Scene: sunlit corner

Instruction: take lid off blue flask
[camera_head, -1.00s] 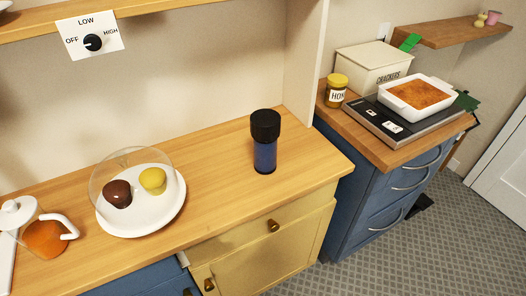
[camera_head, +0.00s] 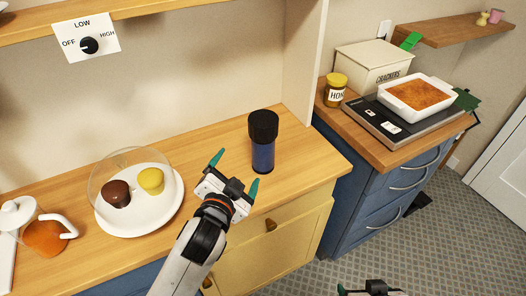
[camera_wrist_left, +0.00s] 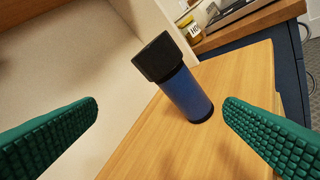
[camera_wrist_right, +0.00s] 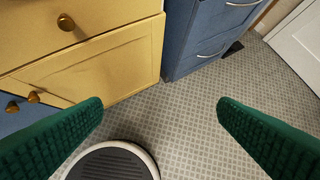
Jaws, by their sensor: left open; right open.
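The blue flask (camera_head: 263,156) stands upright on the wooden counter, with its black lid (camera_head: 263,125) on top. In the left wrist view the flask body (camera_wrist_left: 186,95) and the lid (camera_wrist_left: 158,57) show between my open fingers, beyond their tips. My left gripper (camera_head: 234,172) is open and empty, just left of and in front of the flask, apart from it. My right gripper (camera_head: 368,289) is open and empty, low over the floor in front of the cabinets; its fingers (camera_wrist_right: 160,108) frame bare floor in the right wrist view.
A white plate (camera_head: 140,225) with two cakes under a clear dome stands left of my left gripper. A glass teapot (camera_head: 42,238) is further left. A wall panel (camera_head: 302,60) rises behind the flask. Right, a counter holds a honey jar (camera_head: 335,90), cracker box and baking dish (camera_head: 418,97).

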